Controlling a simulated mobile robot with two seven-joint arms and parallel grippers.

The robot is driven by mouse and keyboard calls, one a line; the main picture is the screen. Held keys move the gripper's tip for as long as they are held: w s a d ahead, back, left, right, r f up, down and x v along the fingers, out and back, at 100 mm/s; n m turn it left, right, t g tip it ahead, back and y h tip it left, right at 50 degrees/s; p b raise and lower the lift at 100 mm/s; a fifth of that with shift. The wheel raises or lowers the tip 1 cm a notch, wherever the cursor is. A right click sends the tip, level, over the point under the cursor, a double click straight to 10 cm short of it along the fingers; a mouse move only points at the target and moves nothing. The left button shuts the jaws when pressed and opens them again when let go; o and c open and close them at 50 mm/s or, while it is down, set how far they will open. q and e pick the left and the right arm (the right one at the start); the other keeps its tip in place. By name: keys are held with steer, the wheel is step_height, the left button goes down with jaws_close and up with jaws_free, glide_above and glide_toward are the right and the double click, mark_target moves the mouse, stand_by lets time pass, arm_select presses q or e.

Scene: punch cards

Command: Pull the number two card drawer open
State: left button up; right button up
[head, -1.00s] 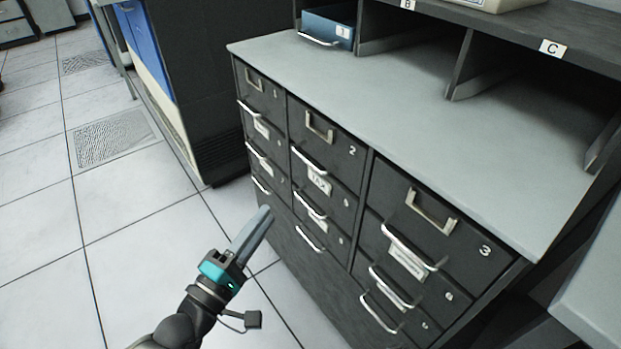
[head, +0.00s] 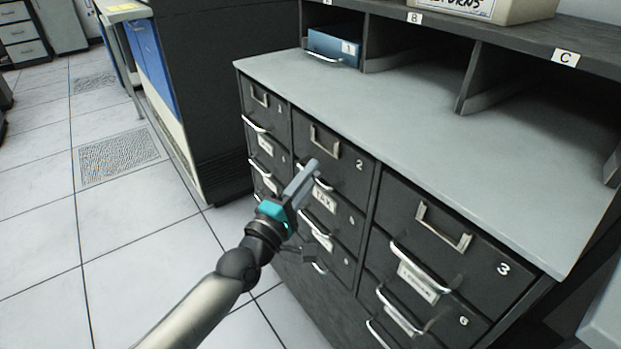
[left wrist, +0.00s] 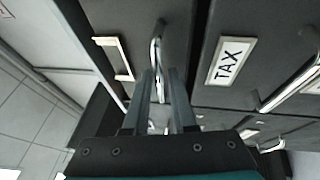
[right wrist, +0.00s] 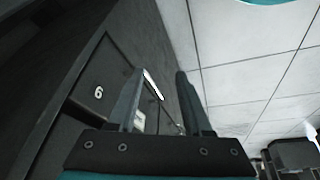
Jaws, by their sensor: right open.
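The number two drawer (head: 345,160) is the dark top-middle front in the head view, flush with its neighbours. It has a metal card holder (head: 325,140) and a silver pull handle along its lower edge, partly hidden by my left gripper (head: 308,176). In the left wrist view the handle (left wrist: 156,45) stands upright between and just beyond my left fingertips (left wrist: 161,75). These fingers are apart, with a visible gap; contact with the handle cannot be told. My right gripper (right wrist: 159,78) is open and empty near the drawer marked 6 (right wrist: 97,94).
The TAX drawer label (head: 324,202) is just below drawer two. Drawer three (head: 470,225) is to its right, with other handled drawers around. A grey counter (head: 400,110) with cubbies and a blue box (head: 333,46) lies above. Tiled floor (head: 120,250) is clear at left.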

arm_select(q)
steer(key=shift+w+d, duration=0.1)
steer(key=shift+w, duration=0.05)
jaws_close()
stand_by(1.4)
